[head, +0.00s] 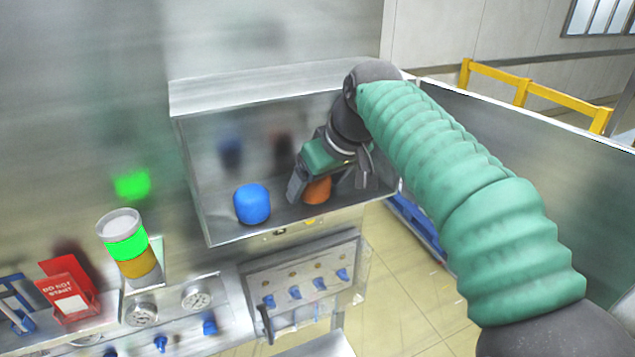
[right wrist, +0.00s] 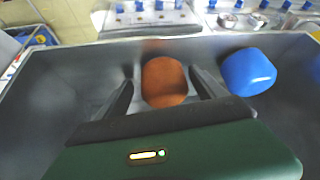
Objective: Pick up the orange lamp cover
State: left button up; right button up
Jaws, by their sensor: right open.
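The orange lamp cover (head: 317,191) stands in the metal bin (head: 222,236), partly hidden by my right gripper in the head view. My right gripper (head: 325,194) reaches down into the bin with its fingers on either side of the cover. In the right wrist view the orange cover (right wrist: 164,82) lies between the two open fingers (right wrist: 163,84), and gaps show between it and the fingers. A blue lamp cover (head: 252,204) stands to its left in the head view; it also shows in the right wrist view (right wrist: 248,72). My left gripper is not in view.
A signal lamp (head: 126,240) with a green lit band stands at left, near a red "do not start" sign (head: 66,288). A panel with blue knobs (head: 305,278) is below the bin. The bin's walls surround my right gripper closely.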

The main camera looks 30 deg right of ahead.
jog(key=shift+w+a, duration=0.15)
jog(key=c, duration=0.4)
jog(key=shift+a, duration=0.2)
jog(key=c, duration=1.1)
jog(key=shift+o, duration=0.2)
jog(key=shift+d+r, duration=0.15)
